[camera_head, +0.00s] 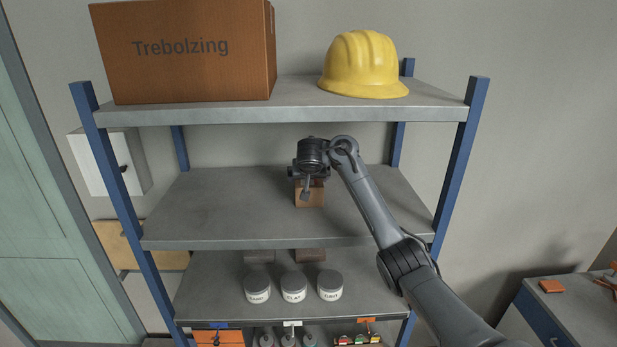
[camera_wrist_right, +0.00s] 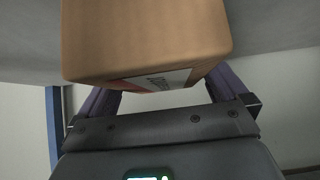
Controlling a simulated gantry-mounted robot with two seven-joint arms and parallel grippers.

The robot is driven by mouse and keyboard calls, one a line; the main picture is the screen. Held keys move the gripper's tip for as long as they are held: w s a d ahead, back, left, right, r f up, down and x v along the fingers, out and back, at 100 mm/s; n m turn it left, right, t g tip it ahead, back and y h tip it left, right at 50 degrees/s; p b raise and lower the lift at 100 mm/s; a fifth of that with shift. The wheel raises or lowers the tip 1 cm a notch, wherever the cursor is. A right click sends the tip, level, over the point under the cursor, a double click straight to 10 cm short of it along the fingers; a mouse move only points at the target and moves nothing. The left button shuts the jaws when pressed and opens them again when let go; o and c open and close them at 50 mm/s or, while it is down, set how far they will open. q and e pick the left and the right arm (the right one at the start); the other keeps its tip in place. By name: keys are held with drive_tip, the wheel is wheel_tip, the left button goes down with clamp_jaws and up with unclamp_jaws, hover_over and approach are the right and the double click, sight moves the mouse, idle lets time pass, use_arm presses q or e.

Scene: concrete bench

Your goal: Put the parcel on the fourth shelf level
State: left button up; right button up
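The parcel (camera_head: 310,197) is a small brown box in the head view, at the middle of the shelf level below the top one. It also fills the upper middle of the right wrist view (camera_wrist_right: 145,38), with a white label on its lower face. My right gripper (camera_head: 307,187) is at the parcel, with the arm coming in from the right. In the wrist view its purple fingers stand apart and run behind the parcel, which hides their tips. I cannot tell whether they grip it or whether it rests on the board. My left gripper is not in view.
The top level holds a large Trebolzing carton (camera_head: 190,50) and a yellow helmet (camera_head: 364,65). The parcel's level (camera_head: 205,210) is otherwise clear. Below stand grey-lidded jars (camera_head: 294,287). Blue posts (camera_head: 460,150) bound the rack. A bench (camera_head: 570,300) is at lower right.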

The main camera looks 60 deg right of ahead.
drive_tip(key=shift+r, duration=0.25)
drive_tip(key=shift+s+a+r, duration=0.15)
drive_tip(key=shift+a+r, duration=0.25)
drive_tip(key=shift+a, duration=0.05)
drive_tip(key=v, duration=0.5)
drive_tip(key=shift+r, duration=0.15)
drive_tip(key=shift+s+a+r, duration=0.25)
drive_tip(key=shift+s, duration=0.05)
